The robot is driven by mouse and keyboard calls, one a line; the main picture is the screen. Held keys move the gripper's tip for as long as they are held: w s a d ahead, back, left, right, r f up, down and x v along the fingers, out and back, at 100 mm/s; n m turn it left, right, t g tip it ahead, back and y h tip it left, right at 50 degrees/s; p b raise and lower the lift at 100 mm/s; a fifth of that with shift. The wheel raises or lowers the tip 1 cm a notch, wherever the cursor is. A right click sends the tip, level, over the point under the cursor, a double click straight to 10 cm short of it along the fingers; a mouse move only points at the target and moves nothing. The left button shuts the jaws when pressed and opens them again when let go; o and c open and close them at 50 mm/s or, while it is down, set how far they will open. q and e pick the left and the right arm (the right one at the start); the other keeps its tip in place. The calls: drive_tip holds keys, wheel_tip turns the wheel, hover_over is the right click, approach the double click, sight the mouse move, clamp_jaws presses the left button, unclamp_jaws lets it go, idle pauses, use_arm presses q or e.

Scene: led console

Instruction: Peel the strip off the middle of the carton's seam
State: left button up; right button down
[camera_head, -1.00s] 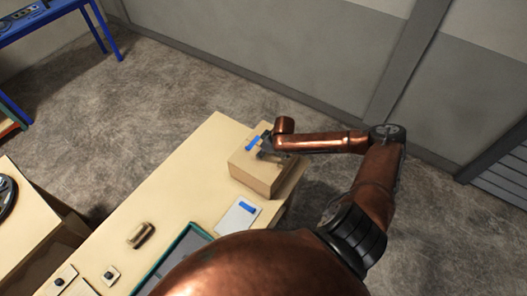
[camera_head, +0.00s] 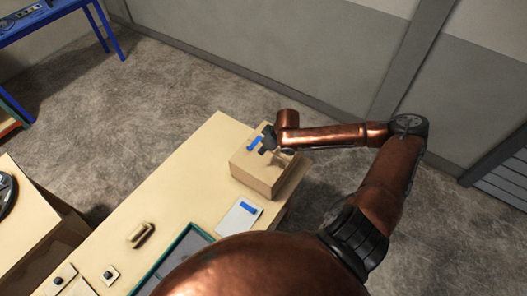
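The carton (camera_head: 256,176) is a tan box near the far right end of the table. A blue strip (camera_head: 255,144) lies on its top face toward the back left. My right gripper (camera_head: 266,147) is over the carton's top, close beside the blue strip. Its dark fingers are small here, and I cannot tell whether they are open or shut or touch the strip. The seam itself is too small to make out. My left gripper is not in view.
A white card (camera_head: 239,217) with a blue strip on it lies in front of the carton. A teal-rimmed tray (camera_head: 148,280), a tan handle-like piece (camera_head: 141,235) and small knobbed plates (camera_head: 109,275) are nearer. The table's left stretch (camera_head: 185,170) is clear.

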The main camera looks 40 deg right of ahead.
drive_tip(key=s+a+r+p, duration=0.3)
drive_tip(key=s+a+r, duration=0.4)
drive_tip(key=r, duration=0.2)
drive_tip(key=shift+s+r, duration=0.15)
drive_tip(key=shift+s, duration=0.1)
idle(0.4)
